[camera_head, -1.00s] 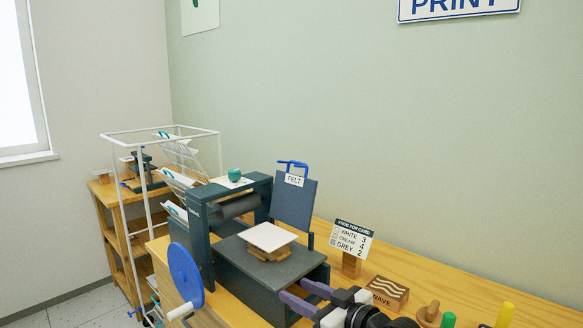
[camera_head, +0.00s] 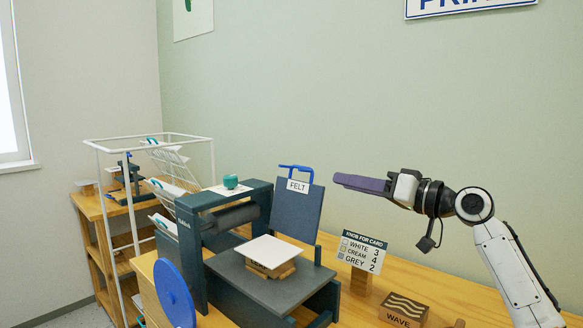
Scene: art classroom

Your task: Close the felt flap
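The felt flap (camera_head: 297,211) is a dark blue-grey panel standing upright behind the press bed (camera_head: 260,288), with a blue handle (camera_head: 296,169) on its top edge and a "FELT" label. A white card (camera_head: 268,250) lies on a wooden block on the bed. My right gripper (camera_head: 338,181) is raised to the right of the flap, its purple fingers pointing left toward the flap's upper right. It appears apart from the flap and holds nothing visible. Its fingers overlap from this side, so their opening is hidden. My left gripper is out of view.
The press roller (camera_head: 230,217) and frame stand left of the flap, with a blue wheel (camera_head: 174,294) in front. A knob-for-card sign (camera_head: 361,252) and a "WAVE" block (camera_head: 404,308) stand on the wooden table to the right. A white wire rack (camera_head: 130,225) is at left.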

